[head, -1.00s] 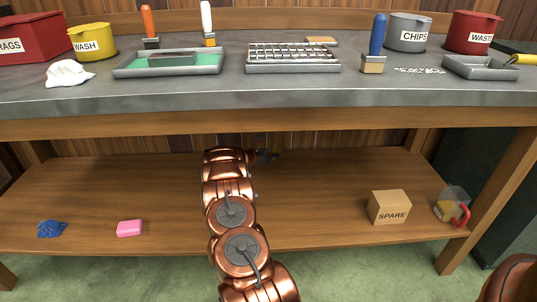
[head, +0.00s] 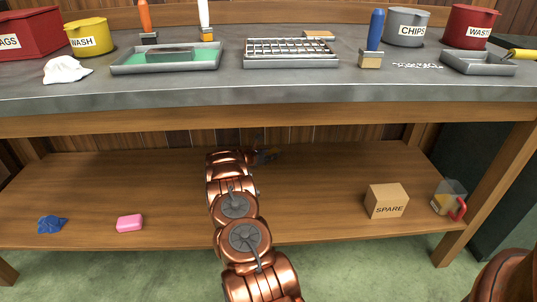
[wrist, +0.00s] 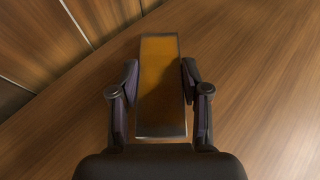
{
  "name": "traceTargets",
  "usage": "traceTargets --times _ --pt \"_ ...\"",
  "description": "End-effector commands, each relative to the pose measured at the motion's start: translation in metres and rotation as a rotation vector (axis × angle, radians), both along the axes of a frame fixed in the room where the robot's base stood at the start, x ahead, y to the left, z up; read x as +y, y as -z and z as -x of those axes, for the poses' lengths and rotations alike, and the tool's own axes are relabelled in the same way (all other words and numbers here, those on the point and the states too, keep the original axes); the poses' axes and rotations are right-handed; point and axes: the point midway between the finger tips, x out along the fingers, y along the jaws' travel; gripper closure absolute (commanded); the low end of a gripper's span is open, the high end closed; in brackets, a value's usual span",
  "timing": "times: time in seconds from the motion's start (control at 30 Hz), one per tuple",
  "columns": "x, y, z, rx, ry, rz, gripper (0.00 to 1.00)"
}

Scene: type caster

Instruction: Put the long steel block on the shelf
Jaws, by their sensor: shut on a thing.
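The long steel block (wrist: 160,85) shows in the wrist view as a long flat bar with dark edges, its face mirroring the brown wood. My gripper (wrist: 160,88) has one finger on each side of it and is shut on it. In the head view my gripper (head: 264,156) is small and dark, under the bench near the back of the lower shelf (head: 320,190). The block is hard to make out there. I cannot tell whether it touches the shelf boards.
The shelf holds a blue cloth (head: 52,224), a pink bar (head: 130,223), a SPARE box (head: 387,202) and a clear jug (head: 449,198). Its middle is clear around my arm. The bench top (head: 290,90) overhangs it, and the plank wall (wrist: 40,45) is close behind.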

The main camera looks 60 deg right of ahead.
Motion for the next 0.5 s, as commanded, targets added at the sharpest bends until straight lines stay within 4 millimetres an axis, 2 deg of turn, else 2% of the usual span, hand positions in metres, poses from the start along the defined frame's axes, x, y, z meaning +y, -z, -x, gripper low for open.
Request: traceTargets --times 0.07,0.1,0.33,0.5 --pt "-0.0004 -0.0013 -0.001 -0.001 -0.001 0.003 1.0" --pt "-0.0001 0.0004 -0.0007 -0.002 0.0 0.002 0.53" --pt "-0.0002 0.0003 -0.0004 -0.001 0.0 0.001 0.29" --pt "-0.0001 0.0004 -0.0003 -0.001 0.0 0.001 0.29"
